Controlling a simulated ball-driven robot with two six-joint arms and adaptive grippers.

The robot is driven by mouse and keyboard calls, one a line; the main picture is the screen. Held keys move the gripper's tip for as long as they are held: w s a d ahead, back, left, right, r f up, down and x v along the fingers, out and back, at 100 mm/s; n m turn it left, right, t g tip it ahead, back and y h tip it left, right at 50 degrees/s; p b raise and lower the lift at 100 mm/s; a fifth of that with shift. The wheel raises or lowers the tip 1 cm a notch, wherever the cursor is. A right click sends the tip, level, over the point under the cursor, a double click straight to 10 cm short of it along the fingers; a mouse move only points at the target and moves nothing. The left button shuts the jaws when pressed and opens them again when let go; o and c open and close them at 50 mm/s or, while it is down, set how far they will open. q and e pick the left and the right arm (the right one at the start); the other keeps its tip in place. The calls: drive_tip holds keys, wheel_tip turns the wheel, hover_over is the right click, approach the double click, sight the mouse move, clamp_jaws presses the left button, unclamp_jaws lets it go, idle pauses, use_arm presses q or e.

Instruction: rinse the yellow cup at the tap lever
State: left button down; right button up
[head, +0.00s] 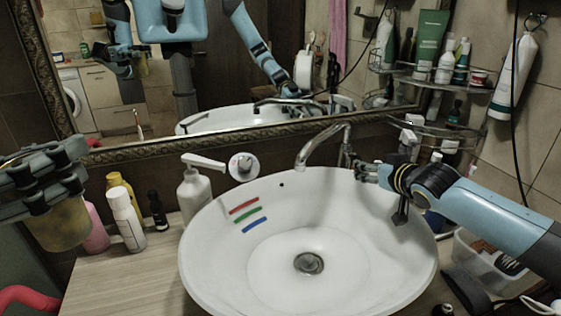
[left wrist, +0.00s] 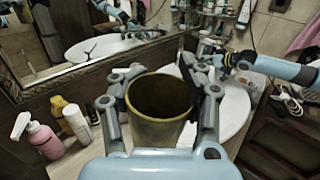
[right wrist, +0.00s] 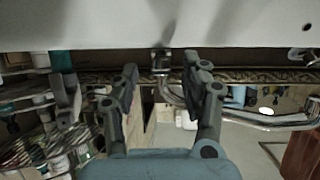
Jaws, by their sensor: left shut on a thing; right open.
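The dull yellow cup (head: 62,228) is held at the left edge of the head view, away from the basin. My left gripper (head: 45,185) is shut on it; in the left wrist view the fingers (left wrist: 160,85) press either side of the cup (left wrist: 160,132), whose dark mouth shows. The metal tap (head: 322,142) stands at the basin's back, its spout over the basin (head: 215,270). My right gripper (head: 362,172) is open beside the tap's right side. In the right wrist view the tap base (right wrist: 160,62) appears between its fingertips (right wrist: 162,72). Lever contact is unclear.
A white pump bottle (head: 194,190) stands left of the basin. A white bottle (head: 126,220), a pink bottle (head: 95,230) and a yellow bottle (head: 120,186) stand on the wooden counter (head: 125,275). A mirror (head: 225,75) backs the basin.

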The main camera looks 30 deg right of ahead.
drive_tip(key=shift+w+f, duration=0.2)
drive_tip(key=shift+w, duration=0.35)
drive_tip(key=shift+d, duration=0.1)
clamp_jaws()
